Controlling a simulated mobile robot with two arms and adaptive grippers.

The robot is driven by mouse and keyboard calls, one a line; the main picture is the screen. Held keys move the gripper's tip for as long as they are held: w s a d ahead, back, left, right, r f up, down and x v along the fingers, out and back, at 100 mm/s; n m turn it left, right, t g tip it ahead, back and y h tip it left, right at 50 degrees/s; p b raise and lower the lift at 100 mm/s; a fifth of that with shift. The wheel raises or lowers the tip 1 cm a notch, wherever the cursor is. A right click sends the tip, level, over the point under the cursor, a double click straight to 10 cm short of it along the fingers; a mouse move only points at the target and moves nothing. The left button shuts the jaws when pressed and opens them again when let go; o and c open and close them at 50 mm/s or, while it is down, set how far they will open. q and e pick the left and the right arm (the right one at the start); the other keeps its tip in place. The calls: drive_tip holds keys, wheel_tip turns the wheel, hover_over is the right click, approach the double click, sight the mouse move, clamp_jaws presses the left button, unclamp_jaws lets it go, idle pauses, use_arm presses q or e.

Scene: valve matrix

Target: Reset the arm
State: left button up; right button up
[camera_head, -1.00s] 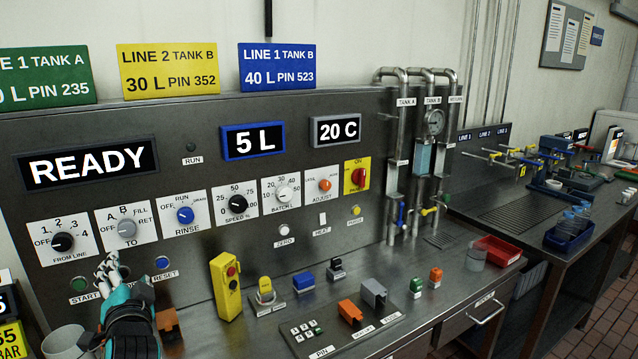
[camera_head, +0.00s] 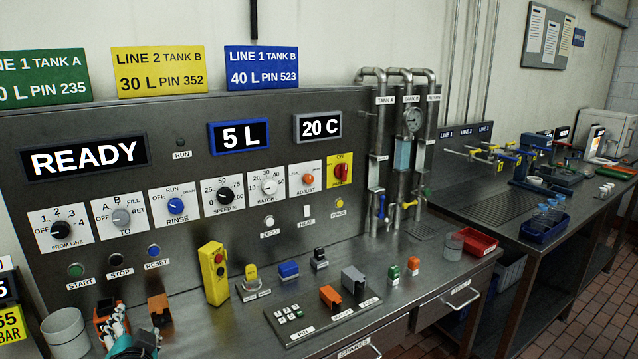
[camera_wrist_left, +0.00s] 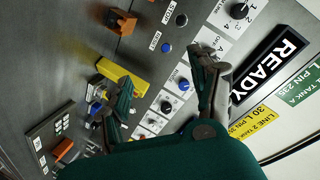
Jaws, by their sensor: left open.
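My left gripper (camera_head: 116,324) is at the lower left of the head view, low over the counter and apart from the panel buttons. In the left wrist view my left gripper (camera_wrist_left: 157,62) has its fingers spread, with nothing between them. The START button (camera_head: 76,270), STOP button (camera_head: 117,260) and RESET button (camera_head: 154,251) sit uncovered on the panel above it. The blue RESET button (camera_wrist_left: 166,48) also shows in the wrist view. My right gripper is not in view.
A grey cup (camera_head: 66,335) stands left of the gripper, and an orange-brown block (camera_head: 160,310) is close on its right. A yellow button box (camera_head: 214,273) stands further right. Small coloured blocks and a keypad (camera_head: 290,318) lie on the counter. A red tray (camera_head: 470,241) is at its far end.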

use_arm(q)
drive_tip(key=s+d+f+g+h, duration=0.2)
drive_tip(key=s+d+f, duration=0.2)
drive_tip(key=s+f, duration=0.3)
drive_tip(key=s+d+f+g+h, duration=0.2)
drive_tip(key=s+d+f+g, duration=0.1)
drive_tip(key=s+f, duration=0.45)
drive_tip(key=s+d+f+n+g+h, duration=0.1)
drive_tip(key=s+d+f+g+h, duration=0.15)
drive_tip(key=s, duration=0.55)
drive_tip(key=s+d+f+g+h, duration=0.1)
drive_tip(key=s+d+f+g, duration=0.1)
drive_tip(key=s+d+f, duration=0.35)
drive_tip(key=s+a+f+g, duration=0.1)
drive_tip(key=s+f, duration=0.1)
drive_tip(key=f, duration=1.1)
drive_tip(key=s+f+g, duration=0.1)
drive_tip(key=s+f, duration=0.1)
drive_tip(key=f, duration=1.1)
drive_tip(key=s+a+f, duration=0.3)
drive_tip(key=s+f, duration=1.2)
drive_tip(key=shift+s+g, duration=0.3)
drive_tip(key=shift+g, duration=0.15)
